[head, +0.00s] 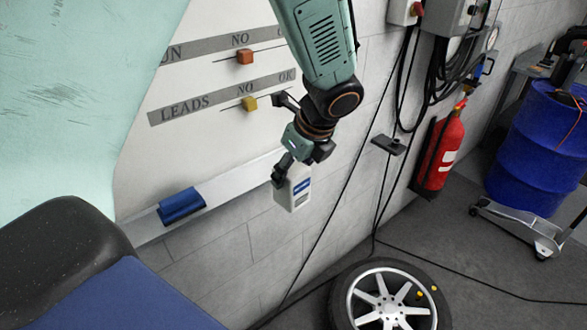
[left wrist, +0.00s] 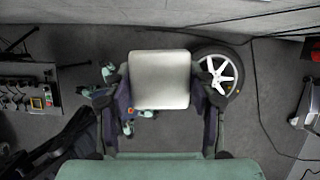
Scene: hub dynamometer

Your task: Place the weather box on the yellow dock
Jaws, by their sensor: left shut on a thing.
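A small white box with a blue label (head: 294,191), which I take to be the weather box, hangs below my left gripper (head: 292,170). The gripper is shut on it and holds it in the air in front of the wall. In the left wrist view the box's pale face (left wrist: 160,78) sits between the two fingers of my left gripper (left wrist: 160,100). My right gripper does not show.
A white board with orange (head: 245,57) and yellow (head: 249,103) markers is on the wall, above a ledge with a blue eraser-like block (head: 181,205). Cables cross the floor.

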